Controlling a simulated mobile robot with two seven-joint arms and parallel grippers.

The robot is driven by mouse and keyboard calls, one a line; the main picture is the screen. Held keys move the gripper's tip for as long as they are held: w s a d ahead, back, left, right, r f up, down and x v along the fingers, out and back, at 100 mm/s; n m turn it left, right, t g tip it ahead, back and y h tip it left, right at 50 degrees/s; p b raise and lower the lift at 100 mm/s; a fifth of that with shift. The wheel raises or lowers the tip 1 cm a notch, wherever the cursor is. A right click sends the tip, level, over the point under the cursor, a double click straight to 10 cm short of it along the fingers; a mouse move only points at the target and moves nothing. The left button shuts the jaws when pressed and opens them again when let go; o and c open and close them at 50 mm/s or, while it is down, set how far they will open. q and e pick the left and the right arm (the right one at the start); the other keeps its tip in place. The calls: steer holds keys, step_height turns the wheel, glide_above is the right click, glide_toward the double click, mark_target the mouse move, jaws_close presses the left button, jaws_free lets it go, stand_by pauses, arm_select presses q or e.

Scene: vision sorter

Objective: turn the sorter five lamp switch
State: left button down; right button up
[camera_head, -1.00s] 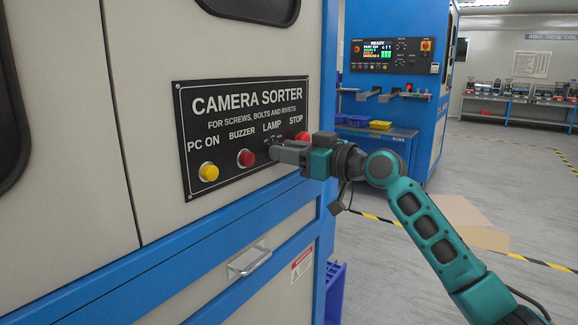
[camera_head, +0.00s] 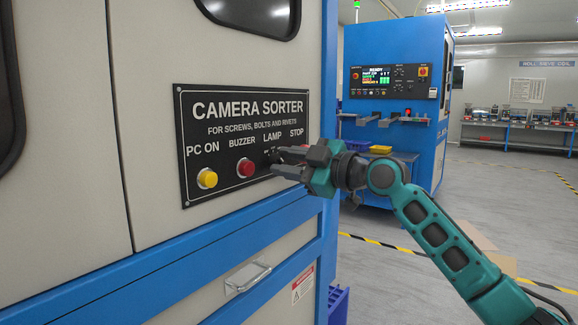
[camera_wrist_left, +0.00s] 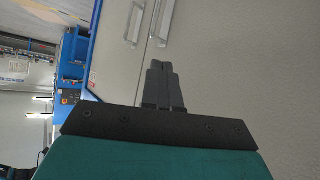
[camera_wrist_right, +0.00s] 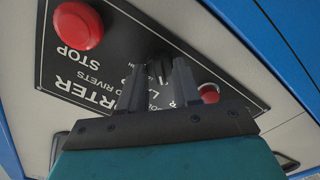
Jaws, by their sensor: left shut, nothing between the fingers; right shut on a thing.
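The CAMERA SORTER panel (camera_head: 190,108) is a black plate on the sorter's front. Under its LAMP label is the black lamp switch (camera_wrist_right: 158,72), which shows between my right fingers in the right wrist view. My right gripper (camera_head: 278,162) is at the panel, shut on the switch with one finger on each side. In the head view the fingers hide most of the switch, so its exact angle is hard to read. My left gripper (camera_wrist_left: 160,66) is shut and empty in front of a pale cabinet door, and is out of the head view.
The yellow PC ON button (camera_head: 207,178) and red BUZZER button (camera_head: 245,168) sit left of my right gripper. The red STOP button (camera_wrist_right: 78,27) is close on its other side. A drawer handle (camera_head: 248,278) sticks out below. Open floor lies to the right.

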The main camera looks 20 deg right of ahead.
stand_by(0.5)
steer(key=o, duration=1)
steer(key=shift+o, duration=0.2)
steer(key=v, duration=1.3)
